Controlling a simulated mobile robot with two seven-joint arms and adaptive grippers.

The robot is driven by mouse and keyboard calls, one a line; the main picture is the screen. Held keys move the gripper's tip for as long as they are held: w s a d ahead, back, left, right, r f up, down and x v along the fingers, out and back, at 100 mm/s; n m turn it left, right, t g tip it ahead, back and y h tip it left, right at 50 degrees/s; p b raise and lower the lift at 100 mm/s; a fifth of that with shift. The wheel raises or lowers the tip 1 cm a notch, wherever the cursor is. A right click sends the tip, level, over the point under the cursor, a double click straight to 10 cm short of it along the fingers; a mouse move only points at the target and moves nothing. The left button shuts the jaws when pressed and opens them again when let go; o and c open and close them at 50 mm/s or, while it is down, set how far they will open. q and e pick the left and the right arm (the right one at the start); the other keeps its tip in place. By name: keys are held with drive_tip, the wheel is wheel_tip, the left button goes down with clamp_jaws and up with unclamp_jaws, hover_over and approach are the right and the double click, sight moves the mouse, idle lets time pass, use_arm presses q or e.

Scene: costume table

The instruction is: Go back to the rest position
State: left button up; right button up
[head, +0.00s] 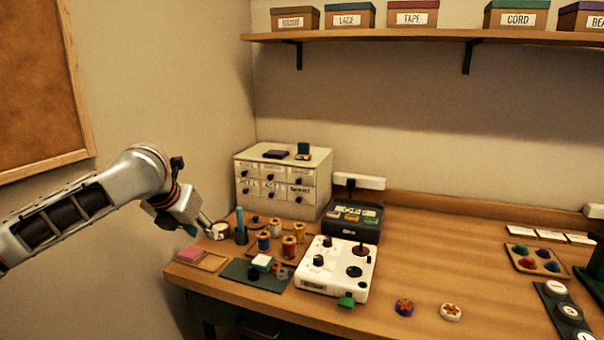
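My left gripper (200,226) hangs at the left end of the wooden table (430,280), with my arm coming in from the left. It is beside a small white round item (219,231) and above a wooden tray with a pink pad (191,254). It is small and dark here, so I cannot tell whether its fingers are open or shut, or whether it touches the white item. My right gripper is not in view.
A white control box (337,270) with knobs, several thread spools (289,246), a dark mat (240,274) and a drawer cabinet (325,164) crowd the table's left part. Two round buttons (404,307) lie near the front. The table's middle right is clear. A shelf (400,36) holds labelled boxes.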

use_arm(q)
drive_tip(key=s+d+f+n+h, duration=0.1)
drive_tip(key=s+d+f+n, duration=0.3)
drive_tip(key=f, duration=0.3)
drive_tip(key=s+d+f+n+t, duration=0.1)
drive_tip(key=s+d+f+n, duration=0.3)
drive_tip(key=s+f, duration=0.15)
drive_tip(key=s+d+f+n+h, duration=0.1)
drive_tip(key=s+d+f+n, duration=0.3)
drive_tip(key=f, duration=0.3)
drive_tip(key=s+a+f+n+y, duration=0.4)
drive_tip(key=s+a+n, duration=0.5)
drive_tip(key=s+a, duration=0.3)
drive_tip(key=s+a+f+n+y, duration=0.4)
drive_tip(key=s+a+f+n, duration=0.1)
drive_tip(key=s+a+n, duration=0.6)
drive_tip(key=d+f+n+t+h, duration=0.1)
drive_tip(key=d+f+t+h, duration=0.1)
drive_tip(key=d+f+h, duration=0.5)
drive_tip(key=d+f, duration=0.6)
drive_tip(key=d, duration=0.2)
drive_tip(key=shift+w+f+n+t, duration=0.2)
drive_tip(key=shift+w+n+t, duration=0.15)
drive_tip(key=shift+n+t, duration=0.05)
